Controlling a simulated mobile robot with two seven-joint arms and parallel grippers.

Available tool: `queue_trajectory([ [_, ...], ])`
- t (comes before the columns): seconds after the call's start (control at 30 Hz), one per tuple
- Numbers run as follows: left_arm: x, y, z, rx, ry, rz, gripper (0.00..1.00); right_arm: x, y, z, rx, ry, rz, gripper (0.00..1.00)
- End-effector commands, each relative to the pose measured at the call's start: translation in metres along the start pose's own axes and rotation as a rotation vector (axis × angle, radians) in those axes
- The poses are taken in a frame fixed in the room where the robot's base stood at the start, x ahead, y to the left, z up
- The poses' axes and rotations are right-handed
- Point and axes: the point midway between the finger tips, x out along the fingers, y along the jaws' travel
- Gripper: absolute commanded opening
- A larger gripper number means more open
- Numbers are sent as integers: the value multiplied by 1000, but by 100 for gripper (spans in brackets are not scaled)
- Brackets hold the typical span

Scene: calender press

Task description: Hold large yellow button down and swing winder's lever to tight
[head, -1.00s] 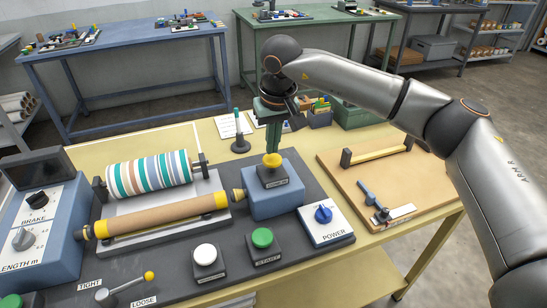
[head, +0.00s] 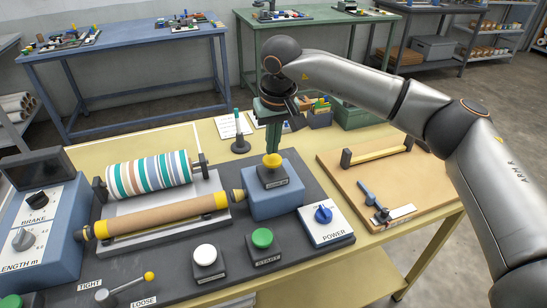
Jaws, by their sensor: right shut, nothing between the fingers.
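The large yellow button (head: 272,160) sits on top of the blue housing (head: 275,200) at the middle of the press. My right gripper (head: 273,150) points straight down, shut and empty, with its fingertips at the button's top; whether it presses the button down I cannot tell. The winder's lever (head: 128,284) is at the front left, a grey arm with a yellow knob (head: 149,276). Its knob points right, between the TIGHT label (head: 90,284) above left and the LOOSE label (head: 143,301) below. My left gripper is not in view.
A white button (head: 205,254), a green START button (head: 262,238) and the blue POWER knob (head: 323,213) are on the front panel. A striped roll (head: 150,174) and a brown roller (head: 150,216) lie left of the housing. A wooden board (head: 355,185) is at right.

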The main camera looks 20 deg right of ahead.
Motion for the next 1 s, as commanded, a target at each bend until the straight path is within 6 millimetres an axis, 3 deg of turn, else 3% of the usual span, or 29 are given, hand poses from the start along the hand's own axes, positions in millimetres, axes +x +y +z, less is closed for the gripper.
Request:
queue_trajectory([
  [0.57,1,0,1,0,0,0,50,2,0,0,0,0,0,0],
  [1.0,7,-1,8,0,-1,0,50,17,0,3,0,-1,1,0],
])
